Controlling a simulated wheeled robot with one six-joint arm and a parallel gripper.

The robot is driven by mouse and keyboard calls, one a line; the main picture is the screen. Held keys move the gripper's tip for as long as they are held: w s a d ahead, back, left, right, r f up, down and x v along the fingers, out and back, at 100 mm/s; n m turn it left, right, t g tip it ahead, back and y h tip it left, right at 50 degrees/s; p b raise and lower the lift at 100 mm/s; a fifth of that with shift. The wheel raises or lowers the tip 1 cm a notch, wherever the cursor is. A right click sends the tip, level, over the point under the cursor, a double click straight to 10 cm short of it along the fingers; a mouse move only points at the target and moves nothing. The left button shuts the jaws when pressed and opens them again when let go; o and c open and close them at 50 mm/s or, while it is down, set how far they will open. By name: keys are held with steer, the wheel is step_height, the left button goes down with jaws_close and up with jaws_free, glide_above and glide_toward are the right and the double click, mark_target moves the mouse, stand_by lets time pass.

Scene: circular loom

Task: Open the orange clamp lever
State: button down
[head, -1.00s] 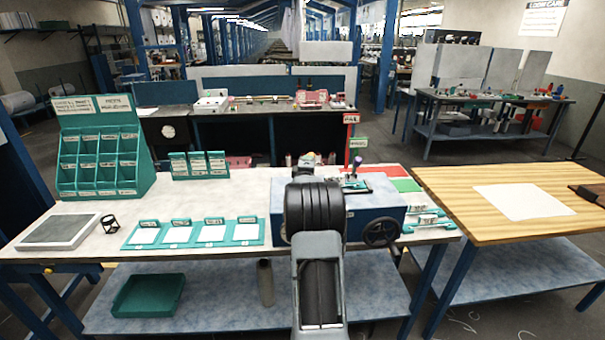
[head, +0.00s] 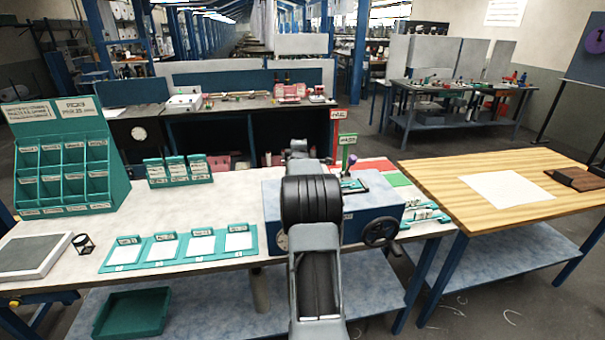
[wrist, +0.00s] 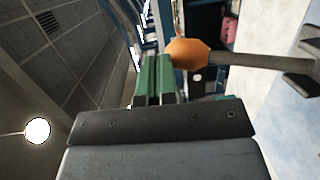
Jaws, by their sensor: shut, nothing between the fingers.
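The orange clamp lever's faceted orange knob (wrist: 190,53) is in the upper middle of the wrist view, on a grey rod (wrist: 260,62) running to the right. My gripper (wrist: 153,75) shows two green fingers side by side, shut and empty. The knob is just right of the finger tips; I cannot tell whether they touch. In the head view, my arm covers the lever and the gripper's fingers. The blue machine box (head: 372,212) with a dark handwheel (head: 380,231) stands on the bench beside my arm.
A purple-knobbed stick (head: 351,162) stands on the blue box. Green card trays (head: 180,247) and a green pigeonhole rack (head: 66,155) are on the left of the bench. A wooden table (head: 440,180) stands at the right. A dark bracket (wrist: 300,70) is by the rod.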

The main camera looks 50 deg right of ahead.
steer(key=shift+w+f, duration=0.15)
steer(key=shift+w, duration=0.2)
stand_by(0.3)
steer(key=shift+a, duration=0.1)
steer(key=s+a+r, duration=0.7)
steer(key=a+r, duration=0.1)
steer(key=r, duration=0.1)
steer(key=shift+r+b, duration=0.25)
steer(key=shift+b, duration=0.05)
stand_by(0.6)
